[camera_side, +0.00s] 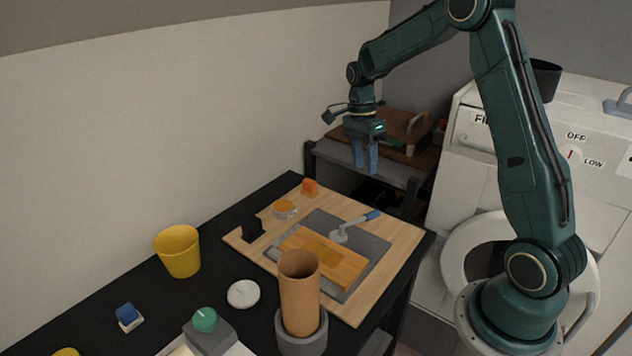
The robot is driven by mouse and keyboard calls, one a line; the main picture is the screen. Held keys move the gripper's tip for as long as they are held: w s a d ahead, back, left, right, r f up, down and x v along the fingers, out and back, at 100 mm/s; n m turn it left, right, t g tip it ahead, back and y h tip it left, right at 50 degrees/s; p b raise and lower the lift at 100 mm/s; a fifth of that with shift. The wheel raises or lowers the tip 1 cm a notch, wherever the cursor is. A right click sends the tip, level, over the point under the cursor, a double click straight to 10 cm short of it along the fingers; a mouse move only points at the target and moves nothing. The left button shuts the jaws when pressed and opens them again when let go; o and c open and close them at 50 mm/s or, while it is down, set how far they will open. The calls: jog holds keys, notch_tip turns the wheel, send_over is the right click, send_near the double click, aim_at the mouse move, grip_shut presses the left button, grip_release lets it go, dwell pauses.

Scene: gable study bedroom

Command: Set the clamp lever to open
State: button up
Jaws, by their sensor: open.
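The clamp lever (356,227) is a light grey arm with a blue tip, on a grey plate (378,249) set in a light wooden board. Its pivot sits at the lower left and the blue tip points to the upper right. A wooden block (338,264) lies on the plate beside the pivot; I cannot tell if the clamp presses on it. My gripper (366,172) hangs above and behind the board's far side, with blue fingers pointing down. It is open and empty, apart from the lever.
On the board are an orange piece (309,186), a small cup (284,208) and a black holder (252,228). A tall brown cylinder (299,292) stands in front of the board. A yellow cup (178,250) stands left. A shelf (385,165) with a case is behind; a white machine (570,140) is right.

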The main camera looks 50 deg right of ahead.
jog(key=shift+f, duration=0.1)
jog(key=shift+s+a+f, duration=0.2)
jog(key=shift+s+f, duration=0.2)
jog(key=shift+f, duration=1.8)
jog(key=shift+s+a+f, duration=0.15)
jog(key=shift+s+f, duration=0.3)
jog(key=shift+f, duration=1.8)
jog(key=shift+s+a+f, duration=0.2)
jog(key=shift+s+f, duration=0.2)
jog(key=shift+f, duration=1.8)
grip_shut()
